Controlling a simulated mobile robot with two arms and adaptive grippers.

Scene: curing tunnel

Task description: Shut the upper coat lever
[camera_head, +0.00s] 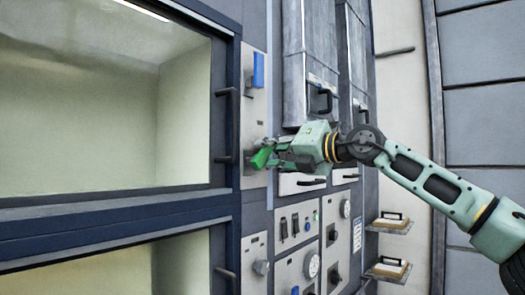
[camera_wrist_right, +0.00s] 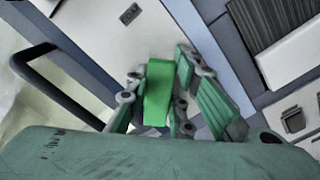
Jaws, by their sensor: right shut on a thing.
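A green lever (camera_head: 262,158) sits on the pale panel strip (camera_head: 253,115) right of the upper window. My right gripper (camera_head: 272,155) is shut on it, reaching in from the right. In the right wrist view the green lever (camera_wrist_right: 157,95) lies between the two fingers of my right gripper (camera_wrist_right: 159,75). Its pivot is hidden, and I cannot tell its exact angle. A blue lever (camera_head: 258,70) stands upright higher on the same strip. My left gripper is not in view.
A dark bar handle (camera_head: 224,125) stands out at the window's right edge; it also shows in the right wrist view (camera_wrist_right: 55,85). Below are switch panels (camera_head: 297,225) and a grey knob (camera_head: 261,267). Two small shelves (camera_head: 390,228) hold trowel-like tools at lower right.

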